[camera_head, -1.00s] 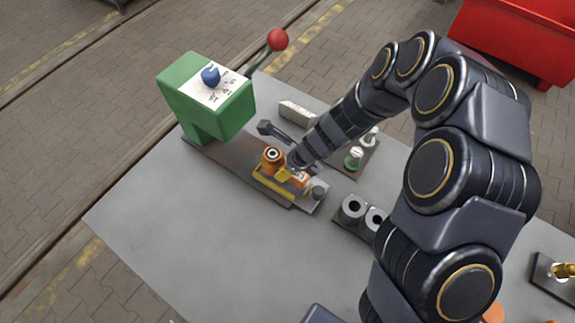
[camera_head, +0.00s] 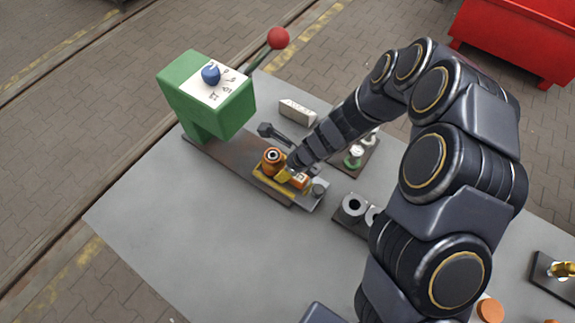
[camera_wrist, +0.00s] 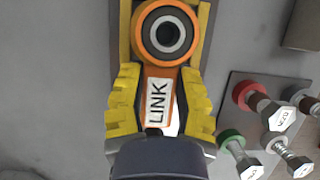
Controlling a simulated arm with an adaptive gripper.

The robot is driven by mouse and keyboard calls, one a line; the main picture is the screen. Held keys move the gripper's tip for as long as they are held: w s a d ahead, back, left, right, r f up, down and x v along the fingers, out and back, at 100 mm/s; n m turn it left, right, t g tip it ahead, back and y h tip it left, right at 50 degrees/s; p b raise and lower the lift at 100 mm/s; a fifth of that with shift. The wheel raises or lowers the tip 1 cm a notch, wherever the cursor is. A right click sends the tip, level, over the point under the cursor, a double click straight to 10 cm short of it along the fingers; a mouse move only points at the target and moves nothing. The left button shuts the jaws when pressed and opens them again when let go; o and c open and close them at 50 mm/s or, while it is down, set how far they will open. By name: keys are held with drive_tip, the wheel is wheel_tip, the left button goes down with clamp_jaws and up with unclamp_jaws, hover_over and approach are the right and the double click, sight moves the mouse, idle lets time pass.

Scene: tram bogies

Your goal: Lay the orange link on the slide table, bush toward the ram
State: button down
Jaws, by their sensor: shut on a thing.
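The orange link (camera_head: 273,168) has a grey-lined round bush at one end and a white LINK label. My gripper (camera_wrist: 160,78) has its yellow fingers shut on the link's two sides; it also shows in the head view (camera_head: 286,174). The bush end (camera_wrist: 165,33) points toward the green press (camera_head: 205,108). The link lies over the slide table (camera_head: 317,204), between its yellow side strips. I cannot tell whether it bears fully on the table. The ram is hidden under the press head.
A bolt plate (camera_wrist: 270,120) with red and green collared bolts stands close to the right of my gripper. A holder with grey bushes (camera_head: 353,207), a pale block (camera_head: 297,110) and a dark tool (camera_head: 272,131) are nearby. The grey bench is clear at front left.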

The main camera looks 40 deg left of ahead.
drive_tip(key=shift+f, duration=0.4)
drive_tip(key=c, duration=0.7)
unclamp_jaws()
drive_tip(key=v, duration=1.2)
drive_tip(key=shift+r, duration=0.1)
drive_tip(key=s+d+r+n+h, duration=0.1)
drive_tip(key=s+d+r+n, duration=0.4)
drive_tip(key=d, duration=0.4)
drive_tip(key=s+d+r+n+g+h, duration=0.1)
drive_tip(key=s+d+r+n+h, duration=0.1)
drive_tip(key=s+d+r+n, duration=0.3)
drive_tip(key=s+d+r+n+h, duration=0.1)
drive_tip(key=s+d+r+n, duration=0.4)
drive_tip(key=d, duration=0.8)
drive_tip(key=shift+s+r+n+g+h, duration=0.15)
drive_tip(key=shift+r+n+g, duration=0.05)
drive_tip(key=shift+n, duration=0.55)
drive_tip(key=shift+s+r+n+g+h, duration=0.15)
drive_tip(key=shift+r+n+g, duration=0.1)
drive_tip(key=shift+n, duration=0.5)
